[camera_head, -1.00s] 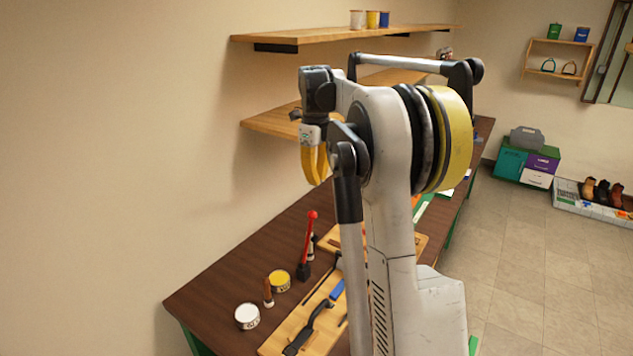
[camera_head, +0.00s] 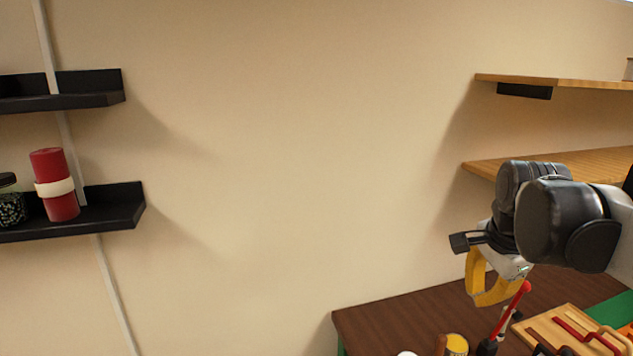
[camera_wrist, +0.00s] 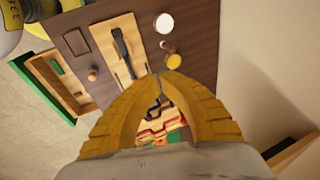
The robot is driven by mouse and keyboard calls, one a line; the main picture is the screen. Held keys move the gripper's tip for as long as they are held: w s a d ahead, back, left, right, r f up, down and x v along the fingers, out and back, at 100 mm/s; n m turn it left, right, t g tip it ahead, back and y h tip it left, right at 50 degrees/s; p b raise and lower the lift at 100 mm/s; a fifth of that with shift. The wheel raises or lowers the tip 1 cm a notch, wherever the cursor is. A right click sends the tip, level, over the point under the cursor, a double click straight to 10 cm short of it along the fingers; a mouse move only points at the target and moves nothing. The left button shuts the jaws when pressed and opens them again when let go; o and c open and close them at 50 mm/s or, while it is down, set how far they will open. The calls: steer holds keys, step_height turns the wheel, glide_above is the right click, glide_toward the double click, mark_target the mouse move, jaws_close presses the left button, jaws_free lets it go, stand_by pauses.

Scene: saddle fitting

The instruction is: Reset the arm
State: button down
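My gripper (camera_head: 482,298) hangs at the right of the head view, above the far end of the dark brown workbench (camera_head: 390,316). Its yellow fingers bow out and come together at the tips. In the wrist view the fingertips (camera_wrist: 158,77) meet with nothing between them. My gripper is shut and empty, above and apart from the bench items. Part of my arm is cut off by the right edge of the head view.
Wooden shelves (camera_head: 560,165) are behind my arm. Black wall shelves at left hold a red roll (camera_head: 55,180). The wall between is bare.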

steer(key=s+a+f+n+t+y+b, duration=0.1)
steer(key=s+a+f+n+t+b, duration=0.2)
steer(key=s+a+f+n, duration=0.8)
step_height(320, 180, down, 4)
steer(key=s+n+b, duration=0.1)
steer(key=n+b, duration=0.1)
steer(key=n, duration=0.2)
steer(key=shift+s+r+t, duration=0.2)
steer(key=shift+s+t, duration=0.1)
steer(key=shift+s, duration=0.1)
steer(key=shift+s, duration=0.1)
